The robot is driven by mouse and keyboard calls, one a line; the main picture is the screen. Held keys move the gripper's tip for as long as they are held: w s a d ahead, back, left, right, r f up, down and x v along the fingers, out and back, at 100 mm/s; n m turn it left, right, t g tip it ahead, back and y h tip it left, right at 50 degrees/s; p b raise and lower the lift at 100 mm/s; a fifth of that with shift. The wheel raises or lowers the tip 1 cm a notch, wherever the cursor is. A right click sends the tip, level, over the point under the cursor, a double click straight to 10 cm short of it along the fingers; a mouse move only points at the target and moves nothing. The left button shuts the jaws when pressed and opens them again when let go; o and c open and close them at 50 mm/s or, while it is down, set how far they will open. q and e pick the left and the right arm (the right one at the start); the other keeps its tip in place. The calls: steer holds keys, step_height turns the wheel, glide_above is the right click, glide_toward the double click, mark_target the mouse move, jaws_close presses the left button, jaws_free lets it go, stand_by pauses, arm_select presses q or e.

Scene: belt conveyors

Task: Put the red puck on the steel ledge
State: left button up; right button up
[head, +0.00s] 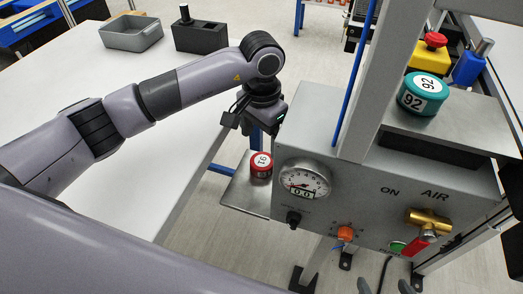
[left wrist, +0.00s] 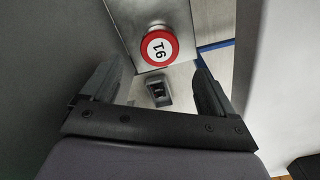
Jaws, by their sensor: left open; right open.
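The red puck (head: 261,164) has a white numbered top. It sits on a small steel ledge (head: 243,196) at the left side of the grey machine box. In the left wrist view the puck (left wrist: 159,46) lies beyond the fingertips, near the edge of the steel plate (left wrist: 183,18). My left gripper (head: 254,129) is above the puck, apart from it. Its fingers (left wrist: 158,92) are open with nothing between them. What look like my right gripper's dark fingertips (head: 384,287) show at the bottom edge, spread apart; the rest of it is out of frame.
The machine box (head: 370,205) carries a gauge (head: 303,185), knobs and a brass valve (head: 428,219). A teal puck (head: 424,93) and a red-topped yellow button (head: 430,53) are above it. A grey post (head: 382,82) rises beside the ledge. A white table (head: 150,145) is at left.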

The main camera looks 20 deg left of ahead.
mark_target(261, 161)
arm_select(q)
step_height(261, 161, up, 5)
steer(key=shift+r, duration=0.1)
stand_by(0.4)
step_height(261, 161, down, 13)
steer(key=shift+f+b, duration=0.1)
steer(key=shift+b, duration=0.3)
step_height(261, 161, up, 4)
steer(key=shift+p, duration=0.5)
steer(key=shift+r, duration=0.45)
